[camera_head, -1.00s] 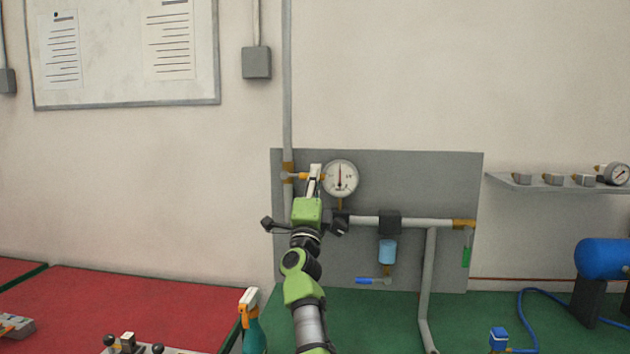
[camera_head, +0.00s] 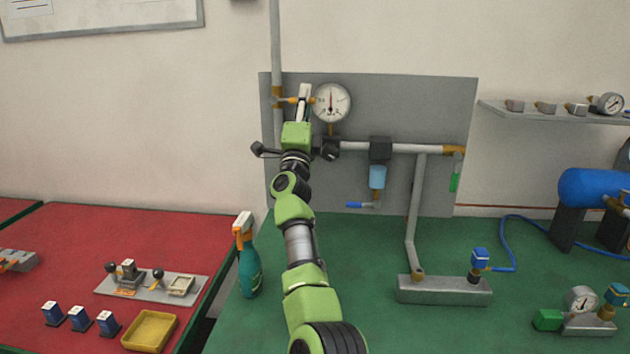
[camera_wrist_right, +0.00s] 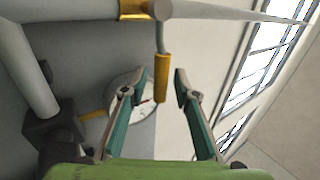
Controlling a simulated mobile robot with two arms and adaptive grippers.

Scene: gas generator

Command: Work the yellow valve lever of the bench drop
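The yellow valve lever (camera_wrist_right: 162,78) hangs from a joint on a grey pipe in the right wrist view. Its free end appears between the two fingertips of my right gripper (camera_wrist_right: 160,82), with gaps on both sides. The fingers are open and not closed on it. In the head view my right gripper (camera_head: 304,96) is at the upper left of the grey panel, by the vertical pipe. The lever (camera_head: 286,100) shows there as a small yellow piece, partly hidden by the gripper. My left gripper is not in view.
A round gauge (camera_head: 331,103) sits close to the right of the gripper. The grey panel (camera_head: 420,110) carries a horizontal pipe (camera_head: 405,148) and a blue filter bowl (camera_head: 377,178). A spray bottle (camera_head: 248,268) stands left of my arm on the green bench (camera_head: 370,300).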

